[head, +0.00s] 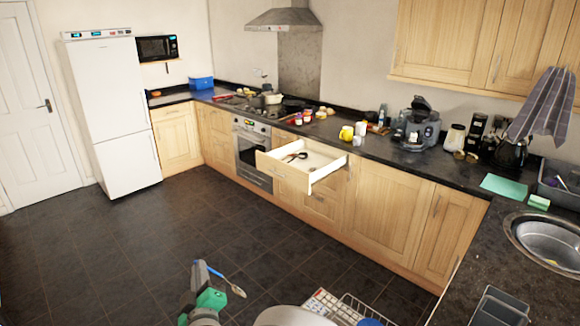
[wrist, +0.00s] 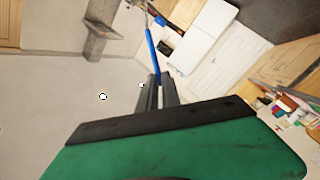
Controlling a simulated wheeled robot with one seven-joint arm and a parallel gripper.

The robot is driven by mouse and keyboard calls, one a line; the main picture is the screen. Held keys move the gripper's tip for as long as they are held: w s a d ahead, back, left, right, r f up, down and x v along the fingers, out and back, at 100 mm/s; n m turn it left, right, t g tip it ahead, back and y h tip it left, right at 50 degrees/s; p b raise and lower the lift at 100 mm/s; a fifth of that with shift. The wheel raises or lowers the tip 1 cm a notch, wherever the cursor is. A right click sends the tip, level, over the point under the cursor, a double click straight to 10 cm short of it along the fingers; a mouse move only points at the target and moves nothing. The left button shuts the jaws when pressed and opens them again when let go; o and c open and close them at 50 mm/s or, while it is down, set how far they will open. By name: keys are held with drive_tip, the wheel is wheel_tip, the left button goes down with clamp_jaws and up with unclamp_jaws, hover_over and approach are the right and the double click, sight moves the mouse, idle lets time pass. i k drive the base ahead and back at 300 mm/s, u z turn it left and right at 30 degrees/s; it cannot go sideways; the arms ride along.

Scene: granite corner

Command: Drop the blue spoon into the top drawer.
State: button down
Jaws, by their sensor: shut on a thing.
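The blue spoon (head: 219,276) is held in my gripper (head: 199,268), low at the bottom of the head view. Its blue handle runs right from the fingers to a metal bowl end. In the wrist view the blue handle (wrist: 152,50) stands out between the two dark fingers (wrist: 160,92), which are shut on it. The top drawer (head: 315,172) is pulled open from the wooden counter, right of the oven. A dark utensil lies inside the drawer, toward its left. In the head view my gripper is well in front of the drawer, apart from it.
Open dark tiled floor (head: 130,245) lies between my gripper and the cabinets. A dish rack (head: 345,308) is at the bottom edge. The counter (head: 400,153) above the drawer holds a yellow mug (head: 346,133), jars and appliances. A sink (head: 548,240) is at the right.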

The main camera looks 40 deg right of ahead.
sight(321, 162)
drive_tip(key=u, duration=0.2)
drive_tip(key=i, duration=4.5)
drive_tip(key=z, duration=3.2)
drive_tip(key=i, duration=2.25)
drive_tip(key=u, duration=2.9)
